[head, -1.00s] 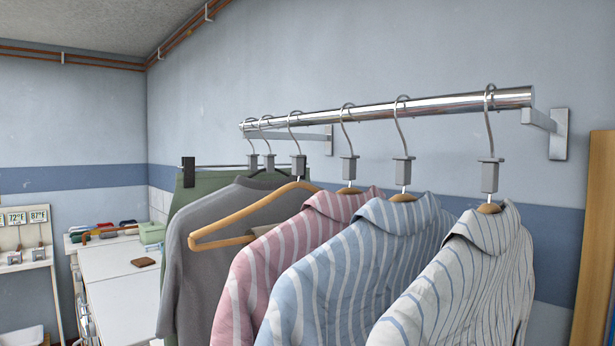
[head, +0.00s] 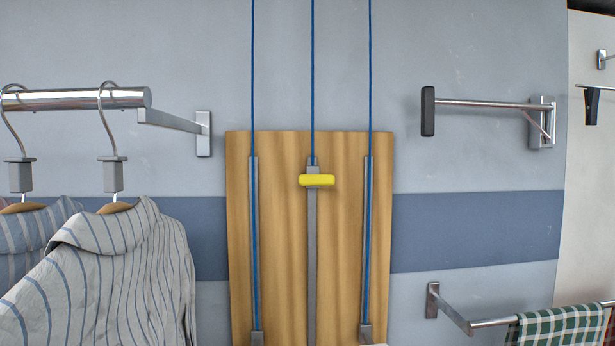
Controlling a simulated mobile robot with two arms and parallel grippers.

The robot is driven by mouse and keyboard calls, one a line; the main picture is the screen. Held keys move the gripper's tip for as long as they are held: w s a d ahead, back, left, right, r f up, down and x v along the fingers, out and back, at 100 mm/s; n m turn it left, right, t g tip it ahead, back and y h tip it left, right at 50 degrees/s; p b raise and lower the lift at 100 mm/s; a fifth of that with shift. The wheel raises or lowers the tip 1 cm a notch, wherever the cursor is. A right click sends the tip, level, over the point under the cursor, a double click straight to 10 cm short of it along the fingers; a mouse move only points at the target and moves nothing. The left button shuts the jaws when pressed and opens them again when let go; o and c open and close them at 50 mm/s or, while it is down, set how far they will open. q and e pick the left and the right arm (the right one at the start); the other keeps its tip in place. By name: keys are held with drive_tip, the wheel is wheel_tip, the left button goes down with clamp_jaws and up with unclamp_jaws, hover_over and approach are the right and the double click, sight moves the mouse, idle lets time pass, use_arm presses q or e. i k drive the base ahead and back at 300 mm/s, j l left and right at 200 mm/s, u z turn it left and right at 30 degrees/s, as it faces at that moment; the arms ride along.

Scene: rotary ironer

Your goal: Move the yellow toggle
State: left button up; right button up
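The yellow toggle (head: 317,180) is a small horizontal bar near the top of the middle grey track (head: 312,260) on a wooden board (head: 281,220). The board is fixed upright on the wall. A blue cord (head: 312,70) runs up from the toggle's track out of the top of the view. Neither of my grippers is in the head view.
Shirts on hangers (head: 120,260) hang from a chrome rail (head: 75,99) at the left. A metal wall bracket with a black end (head: 428,111) sticks out at the right. Below it, a checked cloth (head: 558,326) hangs on a lower rail (head: 465,320).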

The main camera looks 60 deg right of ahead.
sight(313, 179)
drive_tip(key=z, duration=1.9)
